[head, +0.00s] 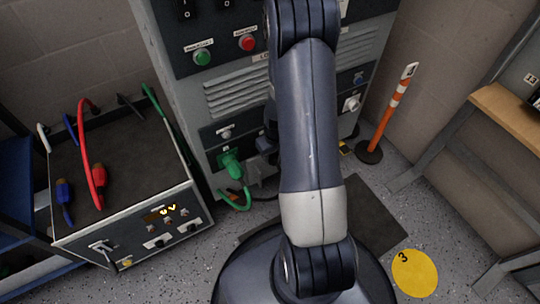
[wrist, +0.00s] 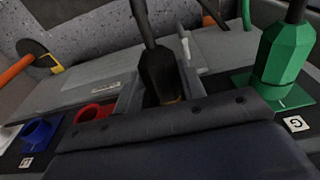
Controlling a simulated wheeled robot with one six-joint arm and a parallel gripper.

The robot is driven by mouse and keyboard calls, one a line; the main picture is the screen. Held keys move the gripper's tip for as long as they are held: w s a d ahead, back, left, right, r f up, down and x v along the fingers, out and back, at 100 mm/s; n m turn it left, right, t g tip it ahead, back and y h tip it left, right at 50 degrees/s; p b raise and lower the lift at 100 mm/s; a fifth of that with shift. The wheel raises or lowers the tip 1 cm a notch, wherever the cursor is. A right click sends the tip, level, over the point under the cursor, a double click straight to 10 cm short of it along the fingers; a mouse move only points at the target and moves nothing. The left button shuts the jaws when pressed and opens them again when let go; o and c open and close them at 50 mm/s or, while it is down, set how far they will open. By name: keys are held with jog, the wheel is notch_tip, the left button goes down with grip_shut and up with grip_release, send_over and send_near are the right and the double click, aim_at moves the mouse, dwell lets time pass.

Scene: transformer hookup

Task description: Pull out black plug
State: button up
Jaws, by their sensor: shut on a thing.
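The black plug (wrist: 160,75) stands in the middle of the wrist view, its dark cable rising from its top. My gripper (wrist: 160,98) is shut on it, with a grey finger on each side. The plug sits between the red socket (wrist: 97,112) and the green plug (wrist: 282,60). Its lower end is hidden behind my gripper's dark body, so I cannot tell how deep it is seated. In the head view my arm covers the gripper and the black plug; the green plug (head: 231,165) shows in the cabinet's lower front.
The blue socket (wrist: 38,132) is empty. In the head view, a test box (head: 130,235) with red and blue leads stands left of the cabinet (head: 185,100). An orange-and-white post (head: 390,112) stands right. A dark mat (head: 375,215) lies on the floor.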

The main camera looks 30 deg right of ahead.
aim_at(278, 165)
jog(key=shift+s, duration=0.75)
jog(key=shift+s+b, duration=0.5)
jog(key=shift+s, duration=0.55)
jog(key=s+b, duration=0.2)
jog(key=s, duration=0.2)
jog(key=shift+s+d, duration=0.1)
jog(key=shift+s, duration=0.3)
